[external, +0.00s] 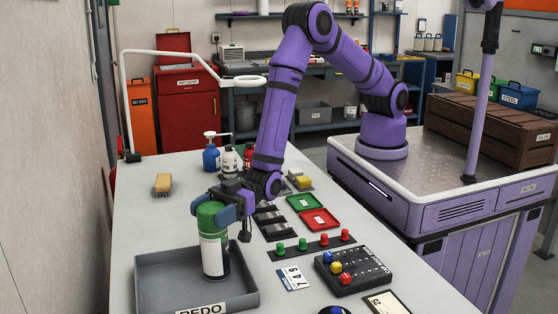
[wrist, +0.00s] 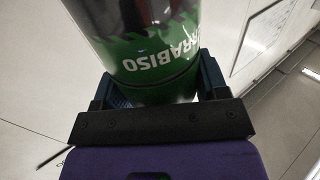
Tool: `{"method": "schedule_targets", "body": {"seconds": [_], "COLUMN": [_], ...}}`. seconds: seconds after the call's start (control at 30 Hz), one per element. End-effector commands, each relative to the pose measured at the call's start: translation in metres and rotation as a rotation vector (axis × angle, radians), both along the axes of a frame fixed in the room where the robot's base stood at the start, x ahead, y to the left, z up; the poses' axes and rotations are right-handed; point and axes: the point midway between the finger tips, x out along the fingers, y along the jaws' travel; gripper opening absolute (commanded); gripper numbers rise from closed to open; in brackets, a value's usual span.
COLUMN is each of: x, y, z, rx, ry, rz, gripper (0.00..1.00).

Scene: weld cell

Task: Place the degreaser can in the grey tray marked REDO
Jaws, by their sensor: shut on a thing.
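A green and white can (external: 214,252), which I take for the degreaser can, is upright at the grey tray marked REDO (external: 152,272) at the front left of the table. My gripper (external: 215,208) is shut on the upper part of the can, coming from the back right. In the external view the can's lower end appears within the tray's walls; I cannot tell whether it touches the tray floor. In the wrist view the can (wrist: 150,40) stands between the jaws (wrist: 155,92), with upside-down lettering reading "RABISO" in part.
To the right are green and red small trays (external: 320,219), a strip of coloured knobs (external: 312,247) and a black button box (external: 352,272).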

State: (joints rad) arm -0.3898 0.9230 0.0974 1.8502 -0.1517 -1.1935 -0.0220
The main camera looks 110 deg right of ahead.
Motion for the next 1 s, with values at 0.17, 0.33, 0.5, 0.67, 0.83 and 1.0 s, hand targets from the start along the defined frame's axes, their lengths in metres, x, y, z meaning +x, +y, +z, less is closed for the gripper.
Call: {"method": "schedule_targets", "body": {"seconds": [0.17,0.33,0.5,0.67,0.83,1.0], "x": [0.0,0.0,0.0,-0.014,-0.042,-0.07], "y": [0.0,0.0,0.0,-0.01,-0.029,-0.047], "z": [-0.002,-0.002,0.001,0.001,0.001,0.001], "rx": [0.0,0.0,0.0,-0.002,-0.002,-0.001], "ry": [0.0,0.0,0.0,0.002,0.002,0.002], "rz": [0.0,0.0,0.0,-0.001,-0.001,-0.001], "gripper": [0.92,0.93,0.93,0.93,0.93,0.93]}}
